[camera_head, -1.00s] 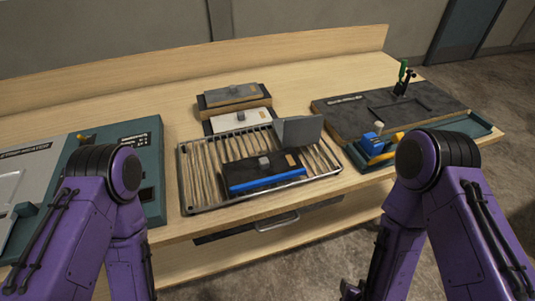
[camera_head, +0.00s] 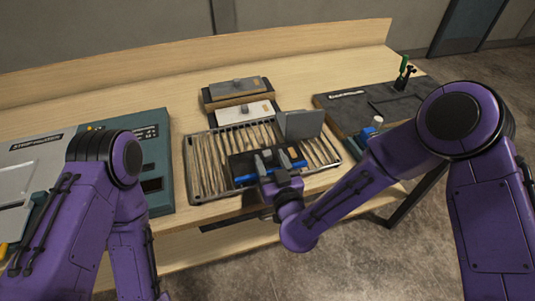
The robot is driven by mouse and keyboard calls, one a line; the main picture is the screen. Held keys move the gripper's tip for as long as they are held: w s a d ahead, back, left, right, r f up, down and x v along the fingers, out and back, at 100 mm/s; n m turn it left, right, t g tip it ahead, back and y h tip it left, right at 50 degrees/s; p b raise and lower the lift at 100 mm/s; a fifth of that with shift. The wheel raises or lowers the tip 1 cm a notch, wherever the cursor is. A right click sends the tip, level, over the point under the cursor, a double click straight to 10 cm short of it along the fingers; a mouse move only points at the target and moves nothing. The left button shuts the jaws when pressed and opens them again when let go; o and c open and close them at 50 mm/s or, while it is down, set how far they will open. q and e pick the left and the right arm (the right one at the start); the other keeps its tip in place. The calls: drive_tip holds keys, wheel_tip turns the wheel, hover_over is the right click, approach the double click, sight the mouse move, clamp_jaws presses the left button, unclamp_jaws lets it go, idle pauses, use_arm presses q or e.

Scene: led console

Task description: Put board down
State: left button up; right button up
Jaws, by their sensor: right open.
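A dark board (camera_head: 240,164) with a blue front edge lies on the slatted metal rack (camera_head: 190,176) in the middle of the bench. My right gripper (camera_head: 271,160) is over the board's front part, with its fingers open around the small grey knob area. The gripper hides part of the board and its blue edge, and I cannot tell whether the fingers touch it. My left arm hangs at the left, and its gripper is out of view.
A grey upright plate (camera_head: 304,125) stands at the rack's right rear. White and brown-grey boards (camera_head: 240,112) lie behind the rack. A teal console (camera_head: 154,190) is on the left, a dark station (camera_head: 345,108) on the right. The bench's back strip is clear.

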drive_tip(key=shift+w+a+f, duration=0.1)
drive_tip(key=shift+w, duration=0.5)
drive_tip(key=shift+s, duration=0.1)
drive_tip(key=shift+c, duration=1.3)
clamp_jaws()
